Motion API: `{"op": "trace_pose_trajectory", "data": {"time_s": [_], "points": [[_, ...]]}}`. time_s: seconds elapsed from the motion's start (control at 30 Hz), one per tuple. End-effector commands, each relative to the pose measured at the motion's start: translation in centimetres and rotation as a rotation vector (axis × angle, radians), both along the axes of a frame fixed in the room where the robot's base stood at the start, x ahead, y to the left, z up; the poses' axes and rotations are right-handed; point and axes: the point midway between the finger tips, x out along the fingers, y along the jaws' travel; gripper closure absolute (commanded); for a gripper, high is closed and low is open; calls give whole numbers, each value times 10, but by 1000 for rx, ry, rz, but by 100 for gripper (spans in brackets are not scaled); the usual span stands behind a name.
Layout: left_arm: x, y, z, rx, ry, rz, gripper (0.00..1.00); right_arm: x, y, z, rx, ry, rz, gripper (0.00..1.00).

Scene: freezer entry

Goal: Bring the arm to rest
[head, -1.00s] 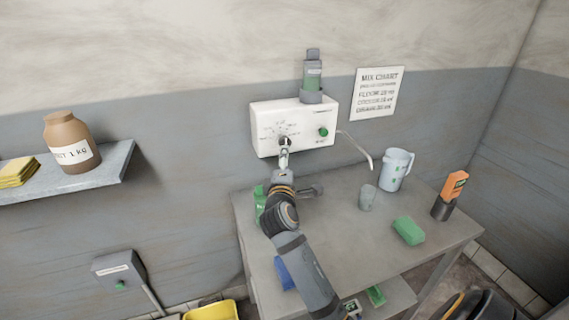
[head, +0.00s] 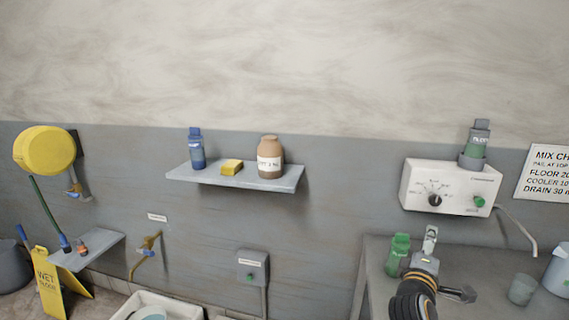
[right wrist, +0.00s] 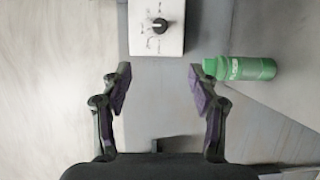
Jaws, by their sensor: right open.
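My right gripper (head: 430,240) is in the lower right of the head view, in front of and below the white dispenser box (head: 450,188). In the right wrist view its two fingers (right wrist: 158,90) stand wide apart with nothing between them. The box's black dial (right wrist: 160,25) is ahead of the fingers and apart from them. A green bottle (head: 397,255) stands on the table just left of the gripper; it also shows right of the fingers in the right wrist view (right wrist: 240,68). My left gripper is in neither view.
The grey table (head: 375,270) holds a grey cup (head: 522,290) and a pale jug (head: 560,272) at the right. A wall shelf (head: 240,180) carries a blue bottle, a yellow sponge and a brown jar. A switch box (head: 252,267) and a brass tap (head: 148,245) are lower on the wall.

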Motion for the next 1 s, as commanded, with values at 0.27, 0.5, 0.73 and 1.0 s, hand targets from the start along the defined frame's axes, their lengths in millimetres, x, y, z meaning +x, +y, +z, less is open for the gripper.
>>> {"op": "trace_pose_trajectory", "data": {"time_s": [0.27,0.5,0.73,1.0], "points": [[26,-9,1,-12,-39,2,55,-24,3,-52,225,41,-4,39],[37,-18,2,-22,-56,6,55,-65,15,-118,531,113,-41,39],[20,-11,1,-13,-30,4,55,-128,42,-187,880,227,-137,39],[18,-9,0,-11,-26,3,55,-217,85,-242,1233,395,-319,39]]}}
